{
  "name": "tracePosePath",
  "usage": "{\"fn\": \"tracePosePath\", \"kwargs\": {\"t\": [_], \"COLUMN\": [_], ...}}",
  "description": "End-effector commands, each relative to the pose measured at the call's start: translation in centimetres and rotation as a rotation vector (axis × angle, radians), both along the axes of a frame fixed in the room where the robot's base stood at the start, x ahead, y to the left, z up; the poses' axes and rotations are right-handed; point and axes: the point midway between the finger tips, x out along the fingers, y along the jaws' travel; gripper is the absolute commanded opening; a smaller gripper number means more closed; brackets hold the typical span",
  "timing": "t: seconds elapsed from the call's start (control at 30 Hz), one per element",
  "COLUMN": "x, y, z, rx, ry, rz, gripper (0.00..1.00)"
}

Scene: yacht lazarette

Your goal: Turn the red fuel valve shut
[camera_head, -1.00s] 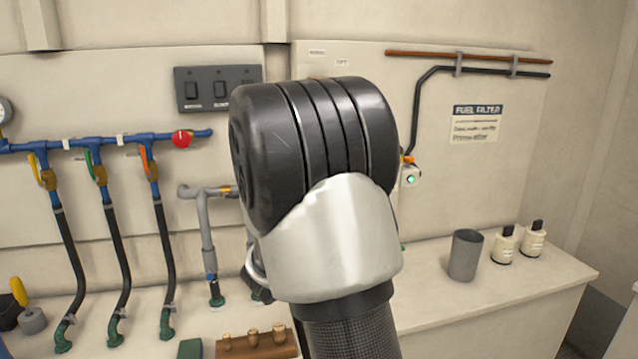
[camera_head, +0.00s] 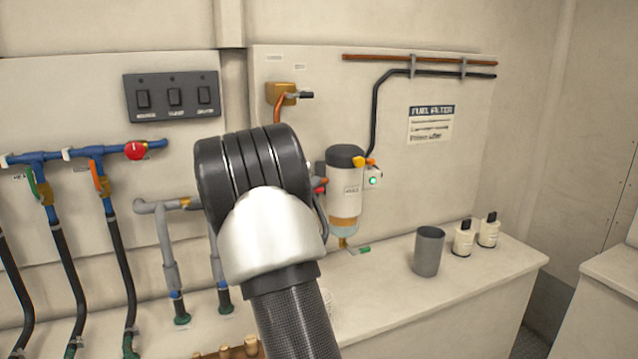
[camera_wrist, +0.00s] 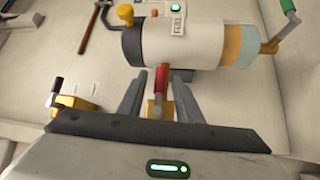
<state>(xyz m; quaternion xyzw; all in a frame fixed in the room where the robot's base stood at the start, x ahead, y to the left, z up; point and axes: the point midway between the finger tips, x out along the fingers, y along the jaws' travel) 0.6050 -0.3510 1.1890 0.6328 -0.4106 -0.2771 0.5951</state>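A red valve handle (camera_wrist: 161,82) on a brass body (camera_wrist: 158,109) shows in the wrist view, beside the fuel filter (camera_wrist: 180,45). My gripper (camera_wrist: 158,88) is open, with one finger on each side of the handle. A gap shows on the left of the handle and a narrower one on the right; I cannot tell whether the right finger touches. In the head view the red handle (camera_head: 321,185) just shows left of the filter (camera_head: 344,195). My wrist hides the rest of the valve and my fingers there.
Close by are a brass valve with a black handle (camera_head: 285,96), an orange lever (camera_head: 371,162) and a green drain handle (camera_head: 364,249). A round red knob (camera_head: 135,151) sits on the blue manifold. A grey cup (camera_head: 429,251) and two small bottles (camera_head: 475,236) stand on the counter.

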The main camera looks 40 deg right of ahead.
Motion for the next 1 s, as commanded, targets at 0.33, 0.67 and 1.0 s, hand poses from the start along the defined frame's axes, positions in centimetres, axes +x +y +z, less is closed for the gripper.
{"fn": "tracePosePath", "kwargs": {"t": [0.33, 0.67, 1.0], "x": [2.3, 2.5, 2.5], "y": [-3.9, -4.2, -4.2], "z": [0.6, 0.7, 0.7], "rx": [-0.001, 0.000, 0.000], "ry": [0.001, 0.000, 0.000], "rz": [0.000, 0.000, 0.000], "gripper": [0.32, 0.32, 0.00]}}
